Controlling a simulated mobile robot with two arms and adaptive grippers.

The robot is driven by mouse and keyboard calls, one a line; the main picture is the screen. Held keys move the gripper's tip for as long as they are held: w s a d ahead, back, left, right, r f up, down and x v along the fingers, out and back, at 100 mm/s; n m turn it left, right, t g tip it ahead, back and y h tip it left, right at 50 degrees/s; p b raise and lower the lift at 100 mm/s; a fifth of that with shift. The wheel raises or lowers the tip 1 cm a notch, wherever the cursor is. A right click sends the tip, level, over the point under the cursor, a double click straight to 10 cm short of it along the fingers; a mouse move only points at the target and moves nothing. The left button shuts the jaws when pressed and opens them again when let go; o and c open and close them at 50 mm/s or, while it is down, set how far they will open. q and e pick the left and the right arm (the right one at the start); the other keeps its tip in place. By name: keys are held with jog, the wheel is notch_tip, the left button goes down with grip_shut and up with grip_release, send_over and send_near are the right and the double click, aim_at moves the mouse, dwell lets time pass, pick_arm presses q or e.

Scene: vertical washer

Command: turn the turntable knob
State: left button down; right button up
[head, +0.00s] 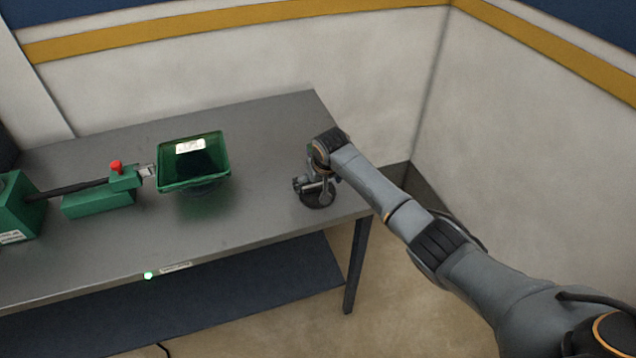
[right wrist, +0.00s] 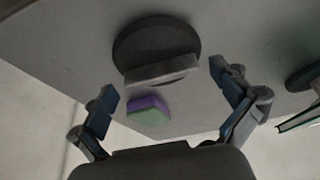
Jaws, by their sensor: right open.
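The knob, a dark round disc with a raised grey bar across it, is on the table's right part in the head view (head: 318,202). In the right wrist view the knob's bar (right wrist: 162,70) lies ahead, between the open fingers. My right gripper (head: 313,185) is over the knob, hiding part of it. In the wrist view the right gripper (right wrist: 168,94) is open and empty, one finger on each side of the bar, with no contact visible. The green square bin (head: 166,186) sits on a dark round base, left of the knob. My left gripper is not in view.
A purple-and-green sponge-like block (right wrist: 148,110) lies close to the knob. A green fixture with a red knob (head: 116,168) and dark rod stands left of the bin. The grey table (head: 262,130) is clear between bin and knob. Walls stand behind and right.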

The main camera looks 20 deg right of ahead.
jog(key=c, duration=1)
jog(key=shift+c, duration=0.2)
jog(key=shift+n, duration=0.3)
